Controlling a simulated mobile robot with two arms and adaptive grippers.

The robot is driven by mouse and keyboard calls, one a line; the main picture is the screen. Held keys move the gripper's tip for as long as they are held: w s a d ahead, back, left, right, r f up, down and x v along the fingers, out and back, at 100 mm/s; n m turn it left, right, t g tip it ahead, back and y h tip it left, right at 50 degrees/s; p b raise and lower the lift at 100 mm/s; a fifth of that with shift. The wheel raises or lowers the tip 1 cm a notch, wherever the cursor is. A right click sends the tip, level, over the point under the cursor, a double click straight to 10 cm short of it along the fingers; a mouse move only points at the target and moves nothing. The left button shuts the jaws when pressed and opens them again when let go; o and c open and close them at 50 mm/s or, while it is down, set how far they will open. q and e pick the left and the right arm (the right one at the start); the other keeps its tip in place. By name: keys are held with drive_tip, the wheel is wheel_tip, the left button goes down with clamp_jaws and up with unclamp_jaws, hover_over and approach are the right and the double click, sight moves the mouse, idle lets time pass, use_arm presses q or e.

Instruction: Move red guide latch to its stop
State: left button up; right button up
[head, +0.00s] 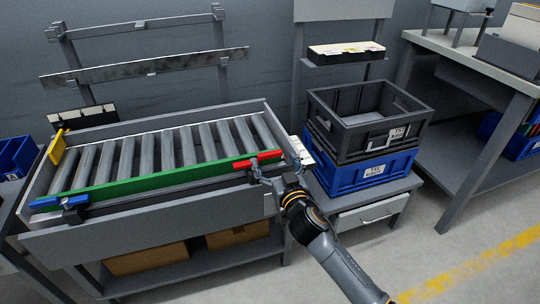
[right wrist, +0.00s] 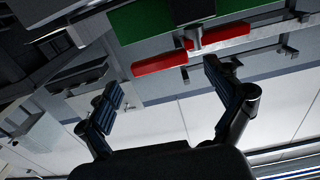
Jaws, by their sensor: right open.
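The red guide latch (head: 258,159) sits at the right end of the green guide rail (head: 160,177) on the roller conveyor. In the right wrist view the red latch (right wrist: 160,62) shows as a red bar in two parts with a grey post between them, beside the green rail (right wrist: 140,20). My right gripper (head: 265,179) is just in front of and below the latch. In the right wrist view its two fingers (right wrist: 161,78) are spread apart with nothing between them, and the latch lies just beyond the tips. I cannot make out the stop. My left gripper is not in view.
A blue latch (head: 60,202) sits at the rail's left end and a yellow piece (head: 56,147) at the conveyor's far left corner. Stacked black (head: 370,119) and blue (head: 365,172) crates stand on a bench to the right. Open floor lies at the lower right.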

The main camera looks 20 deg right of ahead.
sight(271, 155)
drive_tip(key=shift+w+a, duration=0.1)
drive_tip(key=shift+w, duration=1.95)
drive_tip(key=c, duration=1.2)
